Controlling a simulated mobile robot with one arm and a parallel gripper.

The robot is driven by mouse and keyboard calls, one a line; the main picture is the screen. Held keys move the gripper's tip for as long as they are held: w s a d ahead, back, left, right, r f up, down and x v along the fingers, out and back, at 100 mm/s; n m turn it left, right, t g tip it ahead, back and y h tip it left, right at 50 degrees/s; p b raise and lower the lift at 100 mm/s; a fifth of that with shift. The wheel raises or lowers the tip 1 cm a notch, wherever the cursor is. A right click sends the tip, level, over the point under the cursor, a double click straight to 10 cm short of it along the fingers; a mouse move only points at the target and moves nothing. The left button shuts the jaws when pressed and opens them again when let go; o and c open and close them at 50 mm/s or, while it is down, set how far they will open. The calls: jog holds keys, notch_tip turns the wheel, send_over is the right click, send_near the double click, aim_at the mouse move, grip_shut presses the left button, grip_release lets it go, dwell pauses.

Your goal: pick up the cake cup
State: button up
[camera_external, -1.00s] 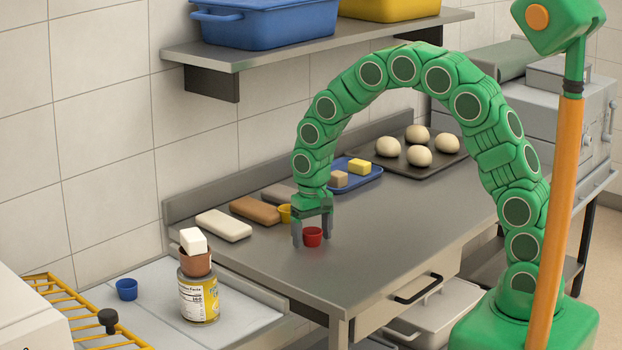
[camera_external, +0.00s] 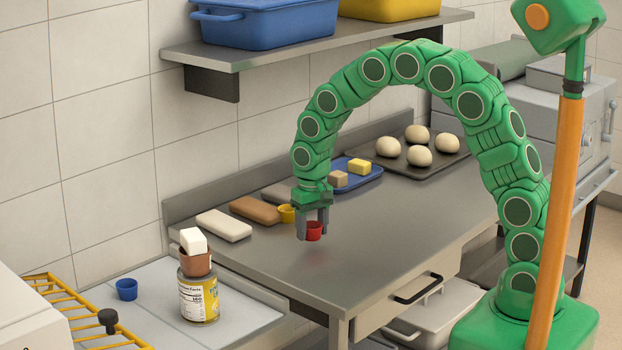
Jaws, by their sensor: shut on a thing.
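A small red cup (camera_external: 314,231) is between the two fingers of my gripper (camera_external: 313,235). My gripper points down and is shut on the red cup. The cup is upright and a little above the steel table (camera_external: 340,268), with a faint reddish reflection below it. Other small cups are in view: a yellow cup (camera_external: 286,214) just behind and left of my gripper, and a blue cup (camera_external: 126,289) on the lower left surface. A brown cup (camera_external: 196,265) with a white block (camera_external: 193,241) in it sits on a can (camera_external: 199,300).
Several loaf-like bars, among them a brown one (camera_external: 255,210), lie along the back of the table. A blue tray (camera_external: 371,178) with small blocks and a dark tray (camera_external: 389,166) of dough balls stand farther back. A shelf (camera_external: 330,47) hangs above. The table's front is clear.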

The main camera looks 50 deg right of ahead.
jog(key=s+d+r, duration=0.2)
jog(key=s+r, duration=0.9)
jog(key=s, duration=0.2)
jog(key=shift+s+r, duration=0.2)
jog(key=shift+s, duration=0.2)
jog(key=w+a+n, duration=0.4)
jog(key=a+n, duration=0.1)
jog(key=a, duration=0.8)
jog(key=s+a+n, duration=0.4)
jog(key=a, duration=0.7)
jog(key=s+a+n, duration=0.3)
jog(key=a, duration=0.8)
jog(key=s+a+n, duration=0.4)
jog(key=a, duration=0.6)
jog(key=shift+w+a+f, duration=1.45)
jog(key=shift+a+f, duration=0.1)
jog(key=shift+a, duration=0.3)
jog(key=shift+w+a+f, duration=1.4)
jog(key=shift+a+f, duration=0.2)
jog(key=shift+a, duration=0.3)
jog(key=shift+w+a+f, duration=1.45)
jog(key=shift+a+f, duration=0.1)
jog(key=shift+a, duration=0.3)
